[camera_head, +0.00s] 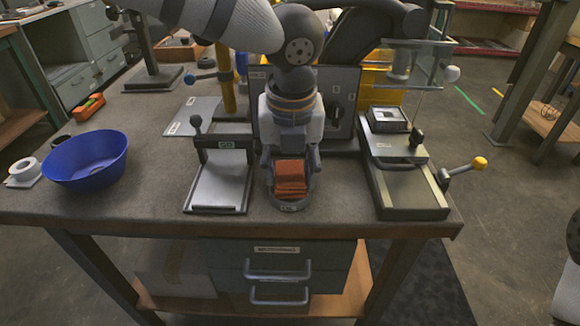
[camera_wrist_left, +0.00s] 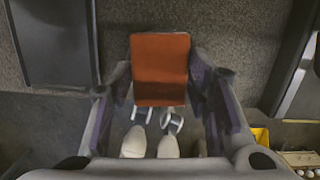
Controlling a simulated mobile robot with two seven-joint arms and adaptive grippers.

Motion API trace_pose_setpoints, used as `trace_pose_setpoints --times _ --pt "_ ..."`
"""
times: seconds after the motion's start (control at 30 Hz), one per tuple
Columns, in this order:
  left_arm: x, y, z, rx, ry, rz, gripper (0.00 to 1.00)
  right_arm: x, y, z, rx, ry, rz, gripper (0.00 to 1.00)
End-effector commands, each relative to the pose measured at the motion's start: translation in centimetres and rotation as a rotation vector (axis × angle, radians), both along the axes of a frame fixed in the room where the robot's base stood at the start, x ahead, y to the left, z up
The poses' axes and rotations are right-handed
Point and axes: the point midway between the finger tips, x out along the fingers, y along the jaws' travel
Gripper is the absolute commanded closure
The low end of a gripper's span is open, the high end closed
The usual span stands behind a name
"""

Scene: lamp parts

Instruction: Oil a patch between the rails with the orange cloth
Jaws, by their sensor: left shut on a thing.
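The orange cloth (camera_head: 291,178) is a folded block near the front edge of the workbench. My left gripper (camera_head: 291,170) reaches down over it and is shut on it. In the left wrist view the cloth (camera_wrist_left: 160,70) shows between the two fingers of my left gripper (camera_wrist_left: 162,90). A grey rounded rim with a small label shows just in front of the cloth in the head view. A grey fixture (camera_head: 412,192) with long raised side edges stands to the right, apart from the cloth. I cannot tell which edges are the rails. My right gripper is not in view.
A low plate stand with a black-knobbed lever (camera_head: 218,185) is left of my gripper. A yellow-knobbed handle (camera_head: 478,163) juts past the bench's right side. A blue bowl (camera_head: 88,160) and a tape roll (camera_head: 24,169) sit far left. Bare bench lies between bowl and plate stand.

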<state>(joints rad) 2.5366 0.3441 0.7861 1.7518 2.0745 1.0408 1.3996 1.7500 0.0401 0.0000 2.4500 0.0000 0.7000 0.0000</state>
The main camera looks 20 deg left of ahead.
Motion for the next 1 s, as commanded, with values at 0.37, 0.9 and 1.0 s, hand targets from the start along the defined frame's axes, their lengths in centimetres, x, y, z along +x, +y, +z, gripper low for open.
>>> trace_pose_setpoints --times 0.37,0.9,1.0 --pt "0.00 0.01 -0.46 0.001 0.000 0.000 0.78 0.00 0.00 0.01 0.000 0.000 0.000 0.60" --pt "-0.01 0.02 -0.64 0.001 0.000 0.000 0.78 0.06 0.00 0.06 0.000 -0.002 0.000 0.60" --pt "-0.01 0.02 -0.64 0.001 0.000 0.000 0.78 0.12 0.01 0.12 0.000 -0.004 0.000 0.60"
